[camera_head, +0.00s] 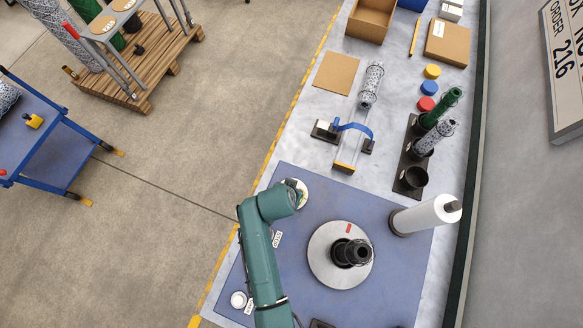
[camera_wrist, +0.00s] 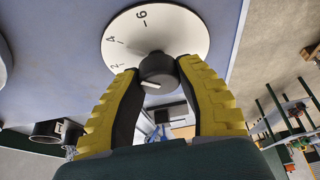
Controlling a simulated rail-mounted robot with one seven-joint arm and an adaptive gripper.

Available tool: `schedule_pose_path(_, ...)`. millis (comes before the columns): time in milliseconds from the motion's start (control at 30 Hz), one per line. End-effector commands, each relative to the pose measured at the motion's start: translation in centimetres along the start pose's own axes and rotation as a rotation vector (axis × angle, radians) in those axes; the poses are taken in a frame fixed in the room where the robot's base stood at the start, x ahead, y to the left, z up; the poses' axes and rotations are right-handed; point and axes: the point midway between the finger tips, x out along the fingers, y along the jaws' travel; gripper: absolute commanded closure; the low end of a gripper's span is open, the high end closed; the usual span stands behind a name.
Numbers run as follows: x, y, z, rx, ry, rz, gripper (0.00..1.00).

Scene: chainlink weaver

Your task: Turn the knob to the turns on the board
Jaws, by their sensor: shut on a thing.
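The dark round knob (camera_wrist: 157,71) sits on a white dial plate (camera_wrist: 190,35) with the marks 2, 4 and 6 legible. The board (camera_head: 566,65) at the right edge reads "ORDER 216" and is cut off; no turn count is visible.
A grey turntable (camera_head: 322,262) with a black hub stands on the blue mat (camera_head: 400,300), right of my arm. A blue-handled fixture (camera_head: 352,128) lies beyond.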

Motion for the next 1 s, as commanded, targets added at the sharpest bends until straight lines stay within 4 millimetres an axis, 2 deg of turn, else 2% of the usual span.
schedule_pose_path(467, 0.32, 0.1, 0.39, 0.014, -0.008, 0.008, 0.99)
schedule_pose_path(500, 0.32, 0.1, 0.4, 0.014, -0.008, 0.008, 0.57)
schedule_pose_path(600, 0.27, 0.09, 0.33, 0.014, -0.007, 0.008, 0.38)
schedule_pose_path(633, 0.24, 0.08, 0.3, 0.014, -0.006, 0.007, 0.34)
schedule_pose_path(900, 0.05, 0.03, 0.12, 0.014, -0.003, 0.007, 0.34)
schedule_pose_path(1000, -0.65, 0.0, 0.08, 0.014, -0.002, 0.006, 0.34)
